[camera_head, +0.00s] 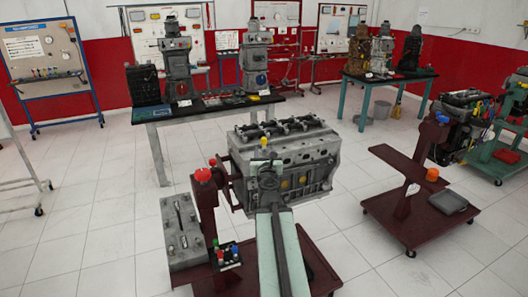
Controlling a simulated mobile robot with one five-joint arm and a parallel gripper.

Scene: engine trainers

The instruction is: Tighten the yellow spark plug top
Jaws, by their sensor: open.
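The grey engine block (300,150) stands on a dark red stand in the middle of the view. A small yellow piece (264,142) shows on its top, just beyond the end of my arm; I cannot tell for sure that it is the spark plug top. Two yellow round spots, one of them a yellow disc (302,181), show on the block's near side. My gripper (265,165) is in front of the block's top near edge, close to the small yellow piece. It is open, with nothing seen between its fingers. My arm hides part of the block's near side.
A red knob (203,175) and a grey case (182,232) are left of the block. Small coloured bottles (228,253) stand low on the stand. Another red stand (390,217) is at right. A bench (200,108) with engines is behind. White floor lies between them.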

